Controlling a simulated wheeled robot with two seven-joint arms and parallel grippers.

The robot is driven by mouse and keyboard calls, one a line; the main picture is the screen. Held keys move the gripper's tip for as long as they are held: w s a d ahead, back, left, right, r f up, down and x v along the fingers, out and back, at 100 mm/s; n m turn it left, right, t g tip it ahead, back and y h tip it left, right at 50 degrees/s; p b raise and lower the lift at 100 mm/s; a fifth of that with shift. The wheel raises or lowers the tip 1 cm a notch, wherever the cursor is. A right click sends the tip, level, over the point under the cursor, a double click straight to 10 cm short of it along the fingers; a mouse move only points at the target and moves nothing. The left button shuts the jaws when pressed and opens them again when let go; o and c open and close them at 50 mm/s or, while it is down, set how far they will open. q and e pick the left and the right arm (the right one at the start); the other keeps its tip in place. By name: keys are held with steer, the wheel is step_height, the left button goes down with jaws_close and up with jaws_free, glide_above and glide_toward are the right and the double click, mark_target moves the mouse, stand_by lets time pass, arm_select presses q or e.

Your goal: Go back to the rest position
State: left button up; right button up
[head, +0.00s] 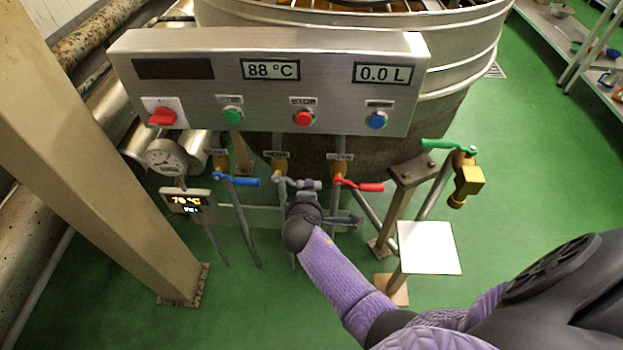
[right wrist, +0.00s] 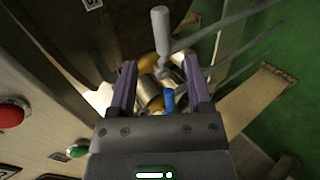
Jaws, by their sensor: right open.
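My right arm comes in from the lower right of the head view. Its gripper (head: 304,192) is at the middle valve under the control panel (head: 215,98). In the right wrist view the gripper (right wrist: 160,66) is open, with two purple fingers apart. A pale grey valve lever (right wrist: 160,30) stands just beyond and between the fingertips; I cannot tell if they touch. A blue lever (right wrist: 168,101) shows between the fingers, seemingly farther off. My left gripper is not in view.
The blue lever (head: 240,181) and red lever (head: 365,187) flank the gripper closely. A green-handled brass tap (head: 467,180) and a white square plate (head: 430,247) stand to the right. A beige post (head: 100,150) is at left. Green floor (head: 520,150) is clear at right.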

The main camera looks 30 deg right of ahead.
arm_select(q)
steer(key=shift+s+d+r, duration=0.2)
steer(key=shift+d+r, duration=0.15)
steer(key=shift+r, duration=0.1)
arm_select(e)
steer(key=shift+v, duration=0.85)
